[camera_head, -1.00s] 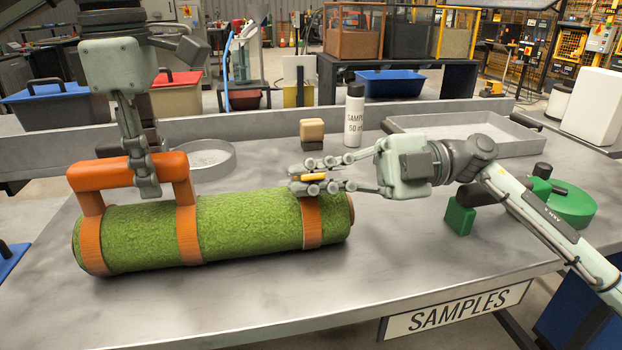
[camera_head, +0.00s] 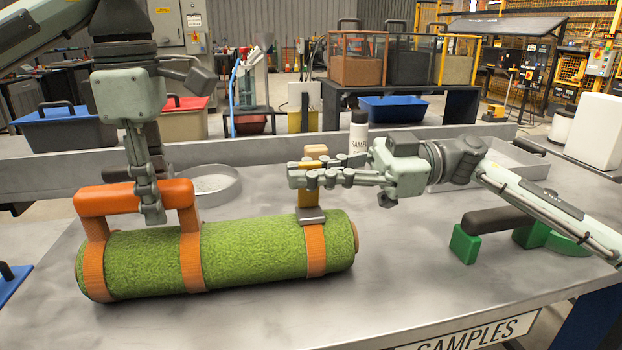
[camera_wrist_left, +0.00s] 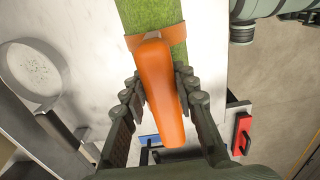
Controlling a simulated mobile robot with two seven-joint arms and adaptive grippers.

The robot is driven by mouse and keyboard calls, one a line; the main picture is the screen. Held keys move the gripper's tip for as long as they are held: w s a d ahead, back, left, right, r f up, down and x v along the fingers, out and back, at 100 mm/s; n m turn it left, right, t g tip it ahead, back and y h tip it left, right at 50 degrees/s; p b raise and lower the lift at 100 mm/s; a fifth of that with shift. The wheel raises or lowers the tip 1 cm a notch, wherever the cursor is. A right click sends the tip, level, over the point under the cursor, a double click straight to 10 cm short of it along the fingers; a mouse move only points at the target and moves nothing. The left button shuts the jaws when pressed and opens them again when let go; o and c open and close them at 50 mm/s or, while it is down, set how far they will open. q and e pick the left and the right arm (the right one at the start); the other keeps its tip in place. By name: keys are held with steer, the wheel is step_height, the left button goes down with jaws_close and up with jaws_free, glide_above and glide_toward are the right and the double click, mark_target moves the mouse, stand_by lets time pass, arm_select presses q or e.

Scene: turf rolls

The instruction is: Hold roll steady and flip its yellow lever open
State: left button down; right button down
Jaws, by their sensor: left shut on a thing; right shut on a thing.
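The green turf roll (camera_head: 250,250) lies on the grey table, with orange straps and an orange handle (camera_head: 120,199). In the left wrist view the handle (camera_wrist_left: 157,80) runs between the fingers. My left gripper (camera_head: 152,205) comes down from above and is shut on that handle. The yellow lever (camera_head: 308,198) stands up from a grey buckle (camera_head: 311,215) on the right strap. My right gripper (camera_head: 299,178) comes from the right and is shut on the lever's upper part, above the roll. Its fingers hide part of the lever.
A round metal dish (camera_head: 215,186) stands behind the roll. A white bottle (camera_head: 358,131) and a tan block (camera_head: 316,151) stand behind my right gripper. Green blocks (camera_head: 465,243) with a dark bar lie at right. The table front between is clear.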

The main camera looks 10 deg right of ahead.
arm_select(q)
steer(key=shift+a, duration=0.1)
arm_select(e)
steer(key=shift+w+m, duration=0.35)
steer(key=shift+m, duration=0.35)
steer(key=c, duration=1.7)
jaws_free()
steer(key=shift+d, duration=0.1)
steer(key=d, duration=1.2)
steer(key=shift+a, duration=0.1)
arm_select(q)
steer(key=c, duration=1.1)
jaws_free()
